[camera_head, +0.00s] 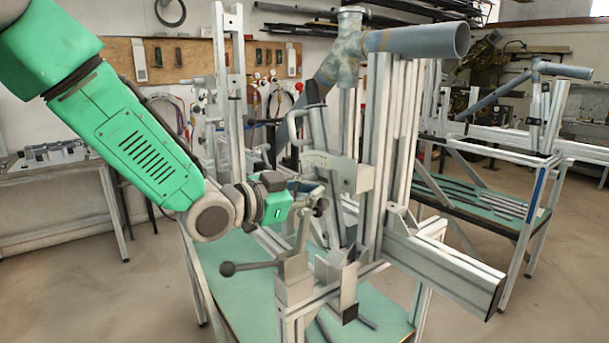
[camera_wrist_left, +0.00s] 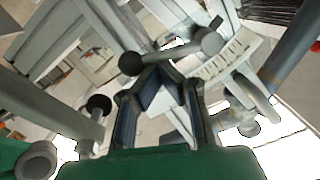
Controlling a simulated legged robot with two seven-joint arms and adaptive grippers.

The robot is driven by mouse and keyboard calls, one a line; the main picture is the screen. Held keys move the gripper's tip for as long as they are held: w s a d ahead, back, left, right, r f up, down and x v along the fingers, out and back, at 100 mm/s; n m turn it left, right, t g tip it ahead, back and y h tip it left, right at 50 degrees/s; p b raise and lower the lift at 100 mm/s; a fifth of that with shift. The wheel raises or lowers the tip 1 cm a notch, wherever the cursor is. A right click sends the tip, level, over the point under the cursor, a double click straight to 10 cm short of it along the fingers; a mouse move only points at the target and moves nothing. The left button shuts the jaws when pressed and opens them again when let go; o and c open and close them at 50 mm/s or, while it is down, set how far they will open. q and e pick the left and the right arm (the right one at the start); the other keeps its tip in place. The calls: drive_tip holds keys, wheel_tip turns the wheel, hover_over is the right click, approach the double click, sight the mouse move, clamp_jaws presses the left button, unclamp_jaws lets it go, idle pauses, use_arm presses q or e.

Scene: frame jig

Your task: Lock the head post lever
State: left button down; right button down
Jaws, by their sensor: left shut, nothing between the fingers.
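The frame jig (camera_head: 385,140) stands on a green-topped table, with a grey tube (camera_head: 425,41) clamped at the top of its post. A lever with a round dark knob (camera_head: 227,268) sticks out to the left low on the jig. My left gripper (camera_head: 316,192) is beside the post, under that plate, shut and empty. In the left wrist view its blue-grey fingers (camera_wrist_left: 160,98) point at a ball-knobbed lever (camera_wrist_left: 170,52); contact cannot be told. I cannot tell which lever is the head post lever.
Aluminium uprights (camera_head: 230,90) stand behind my left arm. A beam (camera_head: 440,265) juts out at the lower right of the jig. A second frame (camera_head: 540,140) stands on the right.

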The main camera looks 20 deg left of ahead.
use_arm(q)
drive_tip(key=shift+f+m, duration=0.3)
drive_tip(key=shift+f, duration=0.05)
drive_tip(key=shift+f+b, duration=0.15)
drive_tip(key=shift+b, duration=0.2)
use_arm(e)
drive_tip(key=shift+f, duration=0.45)
use_arm(q)
drive_tip(key=shift+f, duration=0.15)
use_arm(e)
drive_tip(key=shift+f, duration=0.1)
